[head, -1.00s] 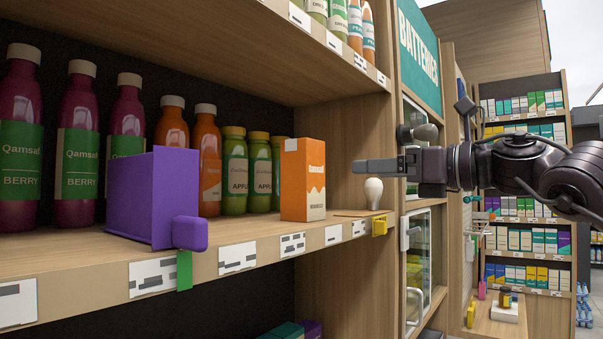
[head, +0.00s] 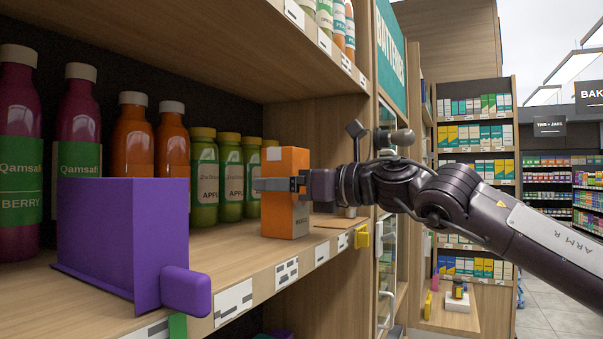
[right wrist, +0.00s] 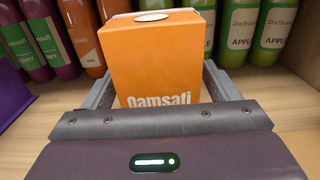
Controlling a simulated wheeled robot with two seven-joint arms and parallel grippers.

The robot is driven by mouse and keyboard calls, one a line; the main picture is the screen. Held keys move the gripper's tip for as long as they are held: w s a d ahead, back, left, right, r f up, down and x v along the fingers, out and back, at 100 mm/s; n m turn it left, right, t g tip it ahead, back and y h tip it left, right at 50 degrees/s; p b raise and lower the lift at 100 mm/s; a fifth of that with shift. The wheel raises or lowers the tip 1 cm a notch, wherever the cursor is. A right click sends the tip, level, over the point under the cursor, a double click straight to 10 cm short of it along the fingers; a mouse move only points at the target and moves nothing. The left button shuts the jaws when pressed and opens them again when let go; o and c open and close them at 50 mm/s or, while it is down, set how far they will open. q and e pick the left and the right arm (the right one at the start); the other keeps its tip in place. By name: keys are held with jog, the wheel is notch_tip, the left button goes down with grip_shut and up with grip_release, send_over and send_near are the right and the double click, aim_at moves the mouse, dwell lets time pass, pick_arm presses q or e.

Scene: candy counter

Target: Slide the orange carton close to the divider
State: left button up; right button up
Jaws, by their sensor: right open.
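The orange carton (head: 286,218) stands upright on the shelf, in front of the green apple bottles. The purple divider (head: 120,235), with a rounded purple handle (head: 186,291), stands to its left, with bare shelf between them. My right gripper (head: 268,184) reaches in from the right, with one finger across the carton's near side. In the right wrist view the carton (right wrist: 155,60) sits between the two spread fingers. The gripper is open, and I cannot tell whether a finger touches the carton. My left gripper is not in view.
Green apple bottles (head: 204,175), orange bottles (head: 133,140) and purple berry bottles (head: 18,150) line the back. A wooden side panel (head: 320,130) closes the shelf at right. A yellow clip (head: 362,237) sits on the front edge. An upper shelf hangs above.

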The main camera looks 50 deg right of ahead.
jog(key=shift+s, duration=0.1)
jog(key=shift+d, duration=0.1)
jog(key=shift+c, duration=0.4)
jog(key=c, duration=1.1)
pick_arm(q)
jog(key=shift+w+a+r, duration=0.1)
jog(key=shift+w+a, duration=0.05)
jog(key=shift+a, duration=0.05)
pick_arm(e)
jog(key=shift+c, duration=0.2)
jog(key=shift+a, duration=0.2)
pick_arm(q)
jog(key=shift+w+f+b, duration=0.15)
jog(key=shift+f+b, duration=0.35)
jog(key=shift+b, duration=0.05)
pick_arm(e)
jog(key=shift+s+a, duration=0.25)
jog(key=shift+a, duration=0.55)
jog(key=shift+s+a, duration=0.2)
jog(key=shift+a, duration=0.6)
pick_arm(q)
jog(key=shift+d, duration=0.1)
pick_arm(e)
jog(key=shift+a, duration=0.15)
